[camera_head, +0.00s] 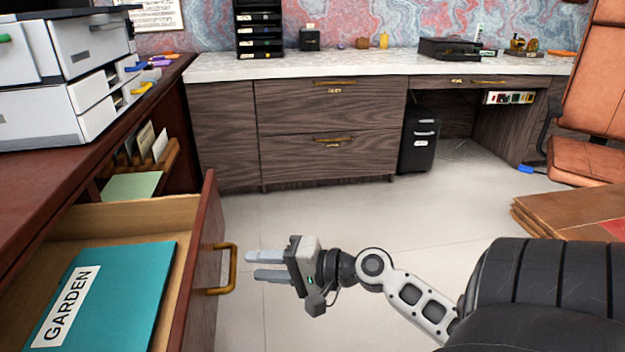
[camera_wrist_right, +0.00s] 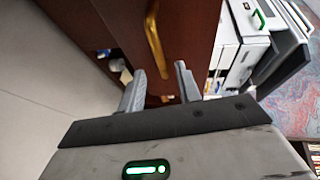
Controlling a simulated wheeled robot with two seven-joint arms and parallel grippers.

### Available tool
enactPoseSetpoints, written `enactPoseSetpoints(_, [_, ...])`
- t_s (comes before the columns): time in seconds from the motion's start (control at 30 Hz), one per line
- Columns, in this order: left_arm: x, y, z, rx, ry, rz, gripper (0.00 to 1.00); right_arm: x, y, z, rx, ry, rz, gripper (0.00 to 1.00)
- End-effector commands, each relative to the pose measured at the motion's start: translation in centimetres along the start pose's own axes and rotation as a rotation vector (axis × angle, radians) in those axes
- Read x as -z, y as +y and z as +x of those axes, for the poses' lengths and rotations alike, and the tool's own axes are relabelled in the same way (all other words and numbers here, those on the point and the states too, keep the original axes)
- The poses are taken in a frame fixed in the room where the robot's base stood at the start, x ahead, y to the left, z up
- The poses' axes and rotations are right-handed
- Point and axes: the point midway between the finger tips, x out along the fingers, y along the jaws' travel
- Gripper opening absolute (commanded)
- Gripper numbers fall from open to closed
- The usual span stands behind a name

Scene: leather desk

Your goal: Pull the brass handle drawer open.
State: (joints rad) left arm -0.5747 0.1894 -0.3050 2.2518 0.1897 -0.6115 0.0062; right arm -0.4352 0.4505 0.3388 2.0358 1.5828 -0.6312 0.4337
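The drawer (camera_head: 190,275) with the brass handle (camera_head: 232,270) stands pulled out at the lower left of the head view. A teal folder labelled GARDEN (camera_head: 125,285) lies inside it. My right gripper (camera_head: 250,265) is just right of the handle, its two grey fingers pointing at it. My left gripper does not show.
A printer (camera_head: 65,80) stands on the red-brown desk at left. Dark wood cabinets (camera_head: 330,120) with other brass handles line the back wall. A black bin (camera_head: 418,140) and an orange chair (camera_head: 590,100) are at right. The floor around my right gripper is clear.

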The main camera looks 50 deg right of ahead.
Motion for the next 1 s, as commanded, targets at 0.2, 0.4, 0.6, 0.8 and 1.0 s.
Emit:
enactPoseSetpoints(0.2, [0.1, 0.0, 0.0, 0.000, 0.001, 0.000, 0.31, 0.0, 0.1, -5.4, -0.003, 0.002, 0.003, 0.34])
enactPoseSetpoints(0.4, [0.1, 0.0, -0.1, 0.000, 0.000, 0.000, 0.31, 0.0, 0.0, -8.4, -0.001, 0.001, 0.001, 0.34])
enactPoseSetpoints(0.6, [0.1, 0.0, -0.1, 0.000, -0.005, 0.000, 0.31, 0.0, 0.0, -9.4, 0.001, 0.000, -0.001, 0.34])
enactPoseSetpoints(0.8, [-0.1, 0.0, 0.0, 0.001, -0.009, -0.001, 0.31, 0.0, 0.0, -9.5, 0.001, -0.001, -0.001, 0.34])
enactPoseSetpoints(1.0, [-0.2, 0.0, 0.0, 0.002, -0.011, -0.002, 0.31, 0.0, 0.0, -9.4, 0.001, 0.000, -0.001, 0.34])
